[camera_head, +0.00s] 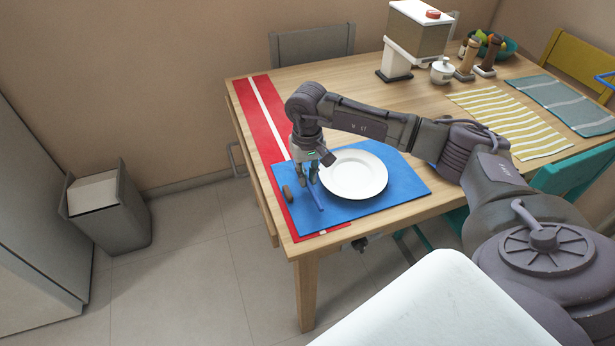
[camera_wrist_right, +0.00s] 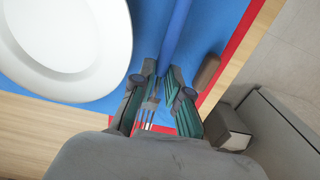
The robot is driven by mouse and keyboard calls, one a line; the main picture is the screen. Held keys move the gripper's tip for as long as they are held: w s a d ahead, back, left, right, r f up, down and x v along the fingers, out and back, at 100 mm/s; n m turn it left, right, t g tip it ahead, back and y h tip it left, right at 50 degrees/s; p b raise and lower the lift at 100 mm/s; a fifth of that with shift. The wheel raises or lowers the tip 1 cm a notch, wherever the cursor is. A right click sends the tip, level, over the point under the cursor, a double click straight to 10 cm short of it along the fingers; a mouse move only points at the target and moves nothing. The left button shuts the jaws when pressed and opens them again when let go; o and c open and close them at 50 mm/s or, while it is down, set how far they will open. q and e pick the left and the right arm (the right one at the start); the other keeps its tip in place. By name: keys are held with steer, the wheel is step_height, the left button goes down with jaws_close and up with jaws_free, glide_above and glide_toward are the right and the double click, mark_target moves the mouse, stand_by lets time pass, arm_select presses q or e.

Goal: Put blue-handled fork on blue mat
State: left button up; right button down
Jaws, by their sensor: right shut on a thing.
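The blue-handled fork (camera_wrist_right: 177,32) is between the fingers of my right gripper (camera_wrist_right: 163,90). Its metal tines (camera_wrist_right: 147,115) show between the fingers in the right wrist view. In the head view its blue handle (camera_head: 317,198) slants down from my right gripper (camera_head: 308,178), over the blue mat (camera_head: 349,208). The gripper is low over the left part of the mat, left of the plate. I cannot tell whether the fork touches the mat. The mat also shows in the right wrist view (camera_wrist_right: 205,25). My left gripper is not in view.
A white plate (camera_head: 353,175) lies on the mat beside my gripper. A small brown object (camera_head: 287,193) is at the mat's left edge. A red runner (camera_head: 256,118) lies at the table's left end. A dispenser (camera_head: 413,40) and jars stand at the back.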

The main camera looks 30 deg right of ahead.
steer(key=shift+f, duration=0.7)
steer(key=shift+f, duration=0.15)
steer(key=c, duration=1.2)
jaws_free()
steer(key=shift+o, duration=0.2)
